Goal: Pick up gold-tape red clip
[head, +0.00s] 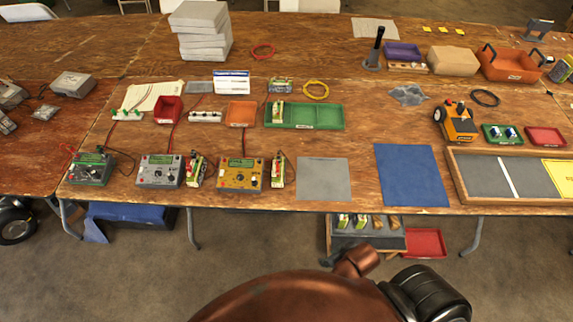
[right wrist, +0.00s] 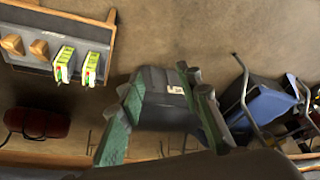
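No gold-tape red clip can be made out for certain. In the head view, a gold charger box (head: 240,178) stands near the table's front edge, with a red lead (head: 243,143) running back from it toward the orange tray (head: 240,114). Any clip or tape on the lead is too small to tell. My right arm is low in front of the table, with its dark end at the bottom edge of the head view. In the right wrist view my right gripper (right wrist: 162,88) has its two greenish fingers apart, with nothing between them. My left gripper is not in view.
A grey charger (head: 160,172) and a green charger (head: 91,169) stand left of the gold one. A battery pack (head: 278,170) stands close on its right. A grey mat (head: 323,178) and blue mat (head: 411,175) lie bare. Under the table is a shelf with packs (head: 365,222).

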